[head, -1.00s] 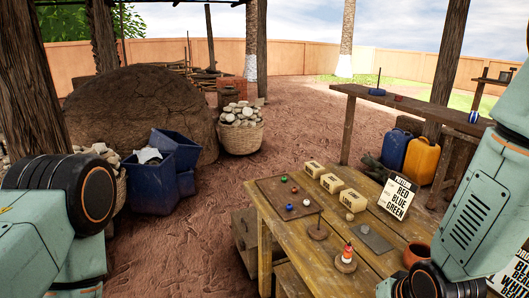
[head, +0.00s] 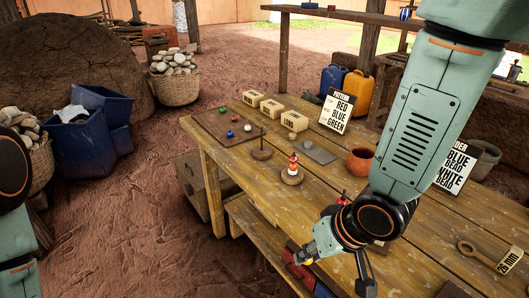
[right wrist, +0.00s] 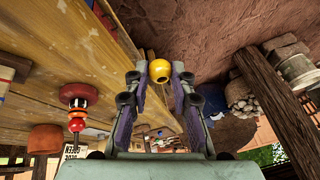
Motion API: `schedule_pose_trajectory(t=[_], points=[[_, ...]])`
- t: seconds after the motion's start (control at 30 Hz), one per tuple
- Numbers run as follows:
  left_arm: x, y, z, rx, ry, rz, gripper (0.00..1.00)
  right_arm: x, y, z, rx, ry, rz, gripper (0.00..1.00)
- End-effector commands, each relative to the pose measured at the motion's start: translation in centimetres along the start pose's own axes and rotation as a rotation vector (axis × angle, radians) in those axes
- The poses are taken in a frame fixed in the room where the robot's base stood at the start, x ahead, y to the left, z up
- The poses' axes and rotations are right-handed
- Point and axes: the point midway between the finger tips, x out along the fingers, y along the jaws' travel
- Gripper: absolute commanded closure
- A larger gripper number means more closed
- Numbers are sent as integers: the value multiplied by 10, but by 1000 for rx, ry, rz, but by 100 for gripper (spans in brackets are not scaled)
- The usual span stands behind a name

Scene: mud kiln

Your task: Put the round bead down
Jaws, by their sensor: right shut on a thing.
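A yellow round bead (right wrist: 160,71) with a dark hole sits between the fingertips of my right gripper (right wrist: 158,82) in the right wrist view. In the head view my right gripper (head: 318,248) is low, over the near left edge of the wooden table (head: 390,205), and a small bit of yellow shows at its tip. The gripper is shut on the bead and holds it clear of the tabletop. A round stand with red and white pieces stacked on it (head: 292,168) stands upright behind the gripper. My left gripper is out of view.
A dark board (head: 215,123) with several small coloured beads, a bare peg stand (head: 261,152) and a grey slab (head: 319,153) lie farther back. Pale labelled blocks, a sign (head: 340,110) and a clay pot (head: 360,160) are behind. Red and blue items lie on the lower shelf (head: 270,240).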

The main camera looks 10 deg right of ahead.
Motion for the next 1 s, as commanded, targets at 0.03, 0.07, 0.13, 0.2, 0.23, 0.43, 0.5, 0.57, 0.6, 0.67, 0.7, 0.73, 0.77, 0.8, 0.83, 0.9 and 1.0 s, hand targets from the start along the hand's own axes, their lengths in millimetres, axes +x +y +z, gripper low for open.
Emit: schedule_pose_trajectory(t=[0.03,0.07,0.13,0.2,0.23,0.43,0.5,0.57,0.6,0.67,0.7,0.73,0.77,0.8,0.83,0.9,1.0], points=[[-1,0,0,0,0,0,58,-1,0,0,0,0,0,92],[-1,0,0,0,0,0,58,-1,0,0,0,0,0,92],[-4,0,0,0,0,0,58,-3,-1,0,1,0,1,92],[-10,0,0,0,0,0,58,-8,-2,0,3,-1,2,92],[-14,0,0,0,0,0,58,-10,-2,0,4,-1,2,92],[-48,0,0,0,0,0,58,-32,-6,-12,43,10,20,92],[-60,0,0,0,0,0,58,-39,-5,-21,83,19,36,92],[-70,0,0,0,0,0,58,-45,-2,-30,122,29,51,92],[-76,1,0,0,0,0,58,-48,-1,-36,146,34,61,92],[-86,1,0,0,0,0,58,-53,3,-45,185,44,75,92],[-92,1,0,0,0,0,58,-57,6,-51,210,50,84,92],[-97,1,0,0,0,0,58,-60,9,-56,227,54,91,92],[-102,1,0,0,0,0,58,-62,12,-61,246,58,98,92],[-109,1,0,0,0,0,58,-66,15,-67,270,63,108,92],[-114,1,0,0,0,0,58,-69,19,-72,287,68,115,92],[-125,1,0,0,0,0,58,-75,26,-83,328,76,131,92],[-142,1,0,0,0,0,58,-85,40,-98,386,90,155,92]])
